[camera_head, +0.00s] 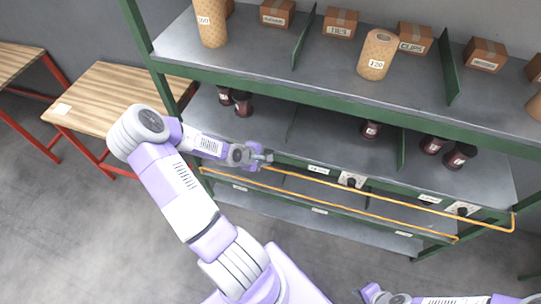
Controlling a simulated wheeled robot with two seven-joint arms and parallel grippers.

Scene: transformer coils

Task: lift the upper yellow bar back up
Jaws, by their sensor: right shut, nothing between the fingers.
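The upper yellow bar (400,203) runs along the front of the rack's middle shelf, with its right end bent at the far right. Its left end is close to my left gripper (263,157), which is at the shelf's front edge. Whether that gripper touches the bar, and whether its fingers are open, I cannot tell. A lower yellow bar (330,207) runs below, along the lower shelf. My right gripper (369,291) is at the bottom edge of the view, shut and empty, away from the bars and partly cut off.
The green-framed rack holds boxes and wrapped rolls (376,55) on the top shelf (240,60). Several dark red coils (371,130) stand on the middle shelf. A wooden table (110,90) with red legs stands at the left. The grey floor (90,240) at lower left is clear.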

